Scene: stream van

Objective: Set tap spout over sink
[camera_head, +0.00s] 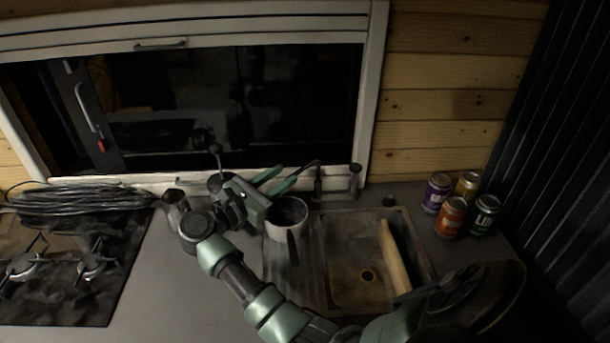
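The tap (318,182) stands at the back edge of the sink, a dark upright post. Its thin spout bends left from the top, toward my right gripper, and is not over the basin. The sink (345,262) is a brown, worn basin with a drain hole, and a ribbed drainboard on its left. My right gripper (281,179) is left of the tap, its two green fingers spread apart and pointing right toward the spout. The spout's tip lies close to the fingertips; I cannot tell whether they touch. My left gripper is out of view.
A white pot (287,222) with a dark handle sits on the drainboard below my gripper. Several cans (450,218) stand to the right. A hob (75,265) and coiled cable (75,199) are at left.

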